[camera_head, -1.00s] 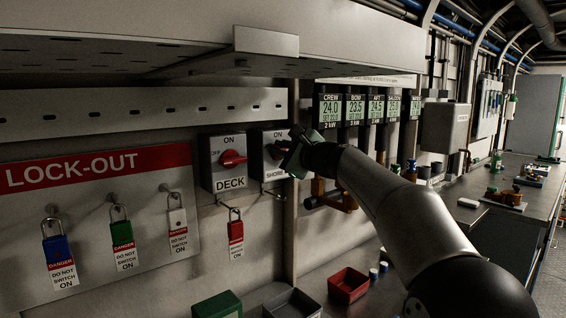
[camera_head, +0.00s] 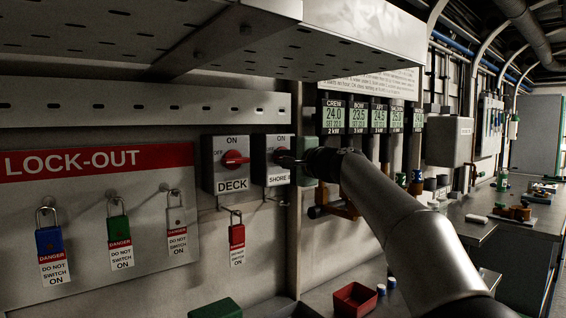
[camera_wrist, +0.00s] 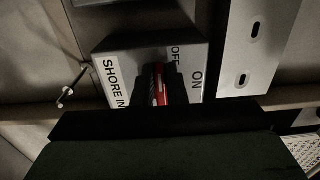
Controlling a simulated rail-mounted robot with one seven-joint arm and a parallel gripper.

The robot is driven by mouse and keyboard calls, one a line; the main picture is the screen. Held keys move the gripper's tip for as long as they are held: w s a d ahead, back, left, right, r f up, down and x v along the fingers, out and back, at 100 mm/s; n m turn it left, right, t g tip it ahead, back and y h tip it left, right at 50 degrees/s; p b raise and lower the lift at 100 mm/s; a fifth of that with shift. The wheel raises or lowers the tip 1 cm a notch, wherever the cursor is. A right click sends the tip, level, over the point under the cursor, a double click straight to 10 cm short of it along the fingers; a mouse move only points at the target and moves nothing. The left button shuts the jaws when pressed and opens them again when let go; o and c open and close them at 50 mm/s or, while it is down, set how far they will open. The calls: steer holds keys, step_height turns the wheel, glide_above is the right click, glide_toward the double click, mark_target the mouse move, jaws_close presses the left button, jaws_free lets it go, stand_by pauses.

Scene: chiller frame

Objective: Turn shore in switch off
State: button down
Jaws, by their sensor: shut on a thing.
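The shore in switch (camera_head: 263,178) is a grey box on the wall, right of the deck switch. In the wrist view its face (camera_wrist: 110,55) shows turned, with SHORE IN at left, OFF at top and ON at right. Its red handle (camera_wrist: 158,88) runs nearly up and down there, its upper end near the OFF mark. My gripper (camera_head: 284,159) reaches it from the right. In the wrist view my gripper (camera_wrist: 157,80) is shut on the handle, one dark finger on each side. The fingers hide part of the handle.
The deck switch (camera_head: 220,172) with a red handle is close at left, a red tag padlock (camera_head: 237,234) hanging below. A lock-out board (camera_head: 90,215) holds several padlocks. A shelf (camera_head: 200,45) overhangs above. Display panels (camera_head: 357,115) are at right, a red bin (camera_head: 354,300) below.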

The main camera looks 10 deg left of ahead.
stand_by(0.5)
steer(key=c, duration=1.5)
jaws_free()
steer(key=shift+o, duration=0.2)
steer(key=shift+d, duration=0.1)
steer(key=b+v, duration=0.5)
steer(key=v, duration=1.2)
steer(key=shift+s, duration=0.2)
